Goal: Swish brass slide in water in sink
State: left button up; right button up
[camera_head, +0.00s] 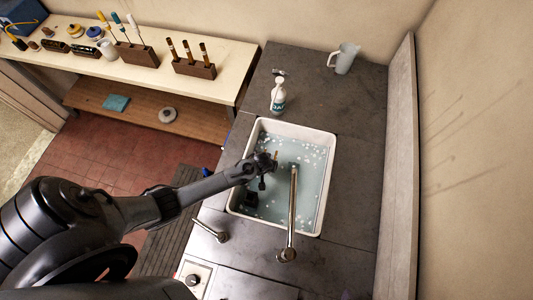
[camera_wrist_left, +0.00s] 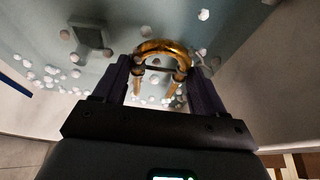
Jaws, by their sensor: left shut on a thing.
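The white sink (camera_head: 321,218) holds water (camera_head: 312,180) with white bubbles floating on it. My left gripper (camera_head: 268,163) is over the sink's left part in the head view. In the left wrist view, my left gripper (camera_wrist_left: 160,85) is shut on the brass slide (camera_wrist_left: 165,47), a U-shaped golden tube whose curved end and two legs show between the fingers. The slide is small and mostly hidden by the gripper in the head view. I cannot tell how deep it sits in the water. My right gripper is not in view.
The faucet (camera_head: 293,205) reaches over the sink from the front, right of my gripper. A spray bottle (camera_head: 278,95) and a clear pitcher (camera_head: 345,57) stand behind on the grey counter (camera_head: 361,120). A workbench with tools in wooden blocks (camera_head: 194,68) is at upper left.

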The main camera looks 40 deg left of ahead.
pick_arm(q)
jog(key=shift+f+b, duration=1.35)
jog(key=shift+f, duration=0.7)
jog(key=shift+s+d, duration=0.1)
jog(key=shift+s, duration=0.05)
jog(key=shift+s+d+p, duration=0.15)
jog(key=shift+s+p, duration=0.15)
jog(key=shift+p, duration=0.05)
jog(key=shift+s+d+p, duration=0.5)
jog(key=shift+s+p, duration=0.05)
jog(key=shift+s, duration=0.25)
jog(key=shift+f, duration=0.1)
jog(key=shift+a+f, duration=0.1)
